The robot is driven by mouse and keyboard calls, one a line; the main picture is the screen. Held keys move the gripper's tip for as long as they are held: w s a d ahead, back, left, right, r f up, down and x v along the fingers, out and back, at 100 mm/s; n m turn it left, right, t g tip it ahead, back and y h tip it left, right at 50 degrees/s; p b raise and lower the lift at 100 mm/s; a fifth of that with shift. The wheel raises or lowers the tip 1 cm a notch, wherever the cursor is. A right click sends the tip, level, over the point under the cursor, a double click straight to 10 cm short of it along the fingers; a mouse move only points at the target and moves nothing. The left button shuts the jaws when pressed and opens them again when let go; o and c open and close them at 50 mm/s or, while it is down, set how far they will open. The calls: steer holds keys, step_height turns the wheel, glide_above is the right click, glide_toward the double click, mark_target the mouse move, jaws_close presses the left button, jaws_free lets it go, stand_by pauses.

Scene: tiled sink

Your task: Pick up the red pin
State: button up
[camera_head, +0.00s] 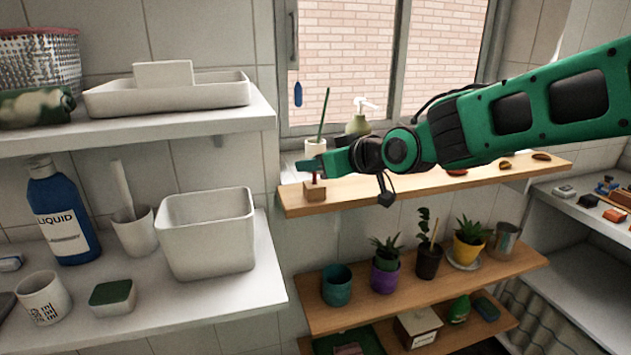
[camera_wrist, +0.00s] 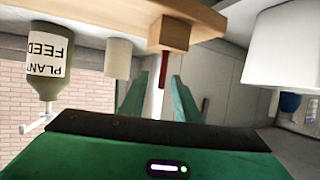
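The red pin (camera_wrist: 163,70) stands out of a small wooden block (camera_wrist: 172,34) in the wrist view, where the scene appears upside down. In the head view the wooden block (camera_head: 315,190) sits at the left end of the upper wooden shelf (camera_head: 350,194), and only a short piece of the red pin (camera_head: 314,177) shows above it. My gripper (camera_head: 312,166) is over the block, reaching in from the right. In the wrist view my gripper (camera_wrist: 157,92) is open. The pin appears between the fingertips with a gap on each side, nearer the right finger; its exact depth is unclear.
A white cup with a green stick (camera_head: 316,147) and a green pump bottle (camera_head: 358,125) stand behind my gripper. A white bin (camera_head: 207,235) is on the left shelf. Potted plants (camera_head: 384,277) stand on the shelf below. A brick wall shows through the window (camera_head: 345,55).

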jaws_close()
